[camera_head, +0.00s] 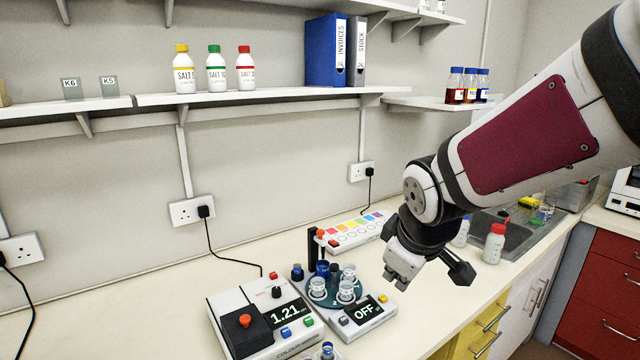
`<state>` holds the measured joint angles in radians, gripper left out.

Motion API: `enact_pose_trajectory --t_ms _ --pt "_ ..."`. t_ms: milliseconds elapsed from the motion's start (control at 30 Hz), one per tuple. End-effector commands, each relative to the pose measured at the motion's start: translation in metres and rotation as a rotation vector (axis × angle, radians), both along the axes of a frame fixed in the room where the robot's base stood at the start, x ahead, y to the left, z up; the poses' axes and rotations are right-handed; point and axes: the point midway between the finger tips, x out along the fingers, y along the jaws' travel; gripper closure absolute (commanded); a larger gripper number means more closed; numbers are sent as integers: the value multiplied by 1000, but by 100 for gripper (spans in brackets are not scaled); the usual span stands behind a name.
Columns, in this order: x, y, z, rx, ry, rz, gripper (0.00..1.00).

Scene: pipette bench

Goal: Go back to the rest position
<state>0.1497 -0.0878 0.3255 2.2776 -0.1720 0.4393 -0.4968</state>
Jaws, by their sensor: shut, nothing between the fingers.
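My gripper (398,279) hangs from my arm at the right of the picture and points down. It is above the front right part of the bench (443,290), apart from the things around it. Its fingers are shut and nothing shows between them. Left of it, a round teal carousel (372,299) holds several small cups. A device reading "OFF" (364,311) stands in front of the carousel, and a white device reading "1.21" (285,317) stands to its left.
A strip with coloured squares (352,230) lies behind the carousel. White bottles, one red-capped (494,244), stand by the sink (512,236) at the right. Wall shelves (255,95) carry bottles and binders. A small blue-capped vial (327,350) is at the bottom edge.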

Motion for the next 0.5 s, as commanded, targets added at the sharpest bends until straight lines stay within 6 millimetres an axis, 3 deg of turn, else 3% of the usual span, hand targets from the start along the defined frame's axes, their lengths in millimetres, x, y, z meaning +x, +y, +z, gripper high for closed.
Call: enact_pose_trajectory --t_ms 33,200,500 --pt "-16 -8 14 12 -8 -63 100" --pt "-73 -33 43 95 -10 -287 100" --pt "-169 -55 64 311 2 -610 100"
